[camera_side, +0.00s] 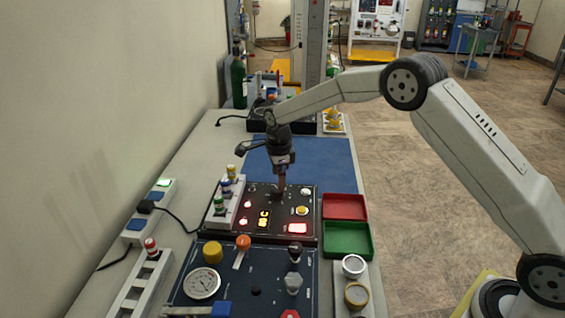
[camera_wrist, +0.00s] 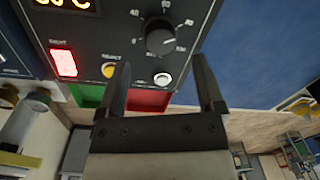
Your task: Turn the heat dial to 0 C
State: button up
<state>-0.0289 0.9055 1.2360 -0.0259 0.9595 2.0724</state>
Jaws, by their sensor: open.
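The heat dial (camera_wrist: 160,37) is a round black knob with a white pointer mark and a printed scale around it, in the upper middle of the wrist view. It sits on a dark control panel (camera_side: 275,236). An orange lit display (camera_wrist: 65,3) ending in C is cut off at the wrist view's top edge; it also shows on the panel in the side view (camera_side: 263,218), too small to read. My gripper (camera_wrist: 160,62) is open and empty, its two fingers apart on either side of the dial in the picture. In the side view my gripper (camera_side: 280,188) is over the panel's far part and hides the dial.
The panel has a red lit button (camera_wrist: 63,62), a yellow button (camera_wrist: 108,70) and a white button (camera_wrist: 162,79) near the dial. A red tray (camera_side: 345,207) and a green tray (camera_side: 348,240) lie to its right. A white rack with bottles (camera_side: 222,205) stands left. A blue mat (camera_side: 320,160) lies clear behind.

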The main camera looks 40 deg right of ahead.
aim_at(278, 192)
jog(key=shift+w+f, duration=0.1)
jog(key=shift+f, duration=2.1)
jog(key=shift+c, duration=0.2)
grip_shut()
